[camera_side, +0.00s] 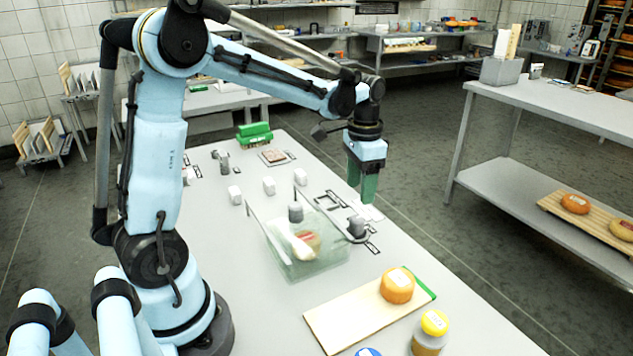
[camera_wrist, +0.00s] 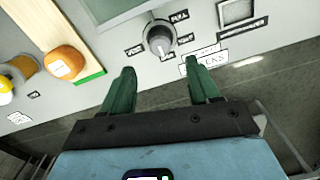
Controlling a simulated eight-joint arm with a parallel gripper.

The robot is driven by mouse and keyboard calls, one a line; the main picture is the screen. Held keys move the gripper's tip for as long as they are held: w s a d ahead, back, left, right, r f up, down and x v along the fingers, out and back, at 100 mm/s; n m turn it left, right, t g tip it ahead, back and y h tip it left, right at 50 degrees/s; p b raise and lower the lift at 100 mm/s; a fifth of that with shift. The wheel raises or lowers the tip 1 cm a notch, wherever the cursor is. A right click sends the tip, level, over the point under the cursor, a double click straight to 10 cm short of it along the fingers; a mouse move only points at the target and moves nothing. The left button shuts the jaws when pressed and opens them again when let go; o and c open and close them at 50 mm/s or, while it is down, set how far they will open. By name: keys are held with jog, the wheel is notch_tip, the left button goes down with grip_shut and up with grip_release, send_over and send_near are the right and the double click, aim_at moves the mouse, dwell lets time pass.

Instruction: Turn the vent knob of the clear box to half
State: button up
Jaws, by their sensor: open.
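The clear box (camera_side: 335,266) stands on the table in the side view, with a pale round item and a white piece inside. A corner of the box shows at the top of the wrist view (camera_wrist: 112,10). The vent knob (camera_side: 357,228) is grey and round, at the box's right side. In the wrist view, the knob (camera_wrist: 159,37) has a pale mark toward its lower part and small labels around it, too small to read surely. My gripper (camera_side: 362,190) is open and empty, above the table near the knob. Its green fingers (camera_wrist: 160,85) are apart, short of the knob in the wrist view.
A board (camera_side: 345,312) with an orange cheese wheel (camera_side: 397,285) lies in front of the box. A yellow-lidded jar (camera_side: 430,333) stands beside it. White blocks (camera_side: 269,185) and a green item (camera_side: 254,134) are farther back. The table's right edge runs close to the knob.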

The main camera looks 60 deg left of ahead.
aim_at(358, 218)
notch_tip(358, 218, down, 10)
jog(key=shift+r, duration=0.1)
dwell(0.4)
jog(key=c, duration=1)
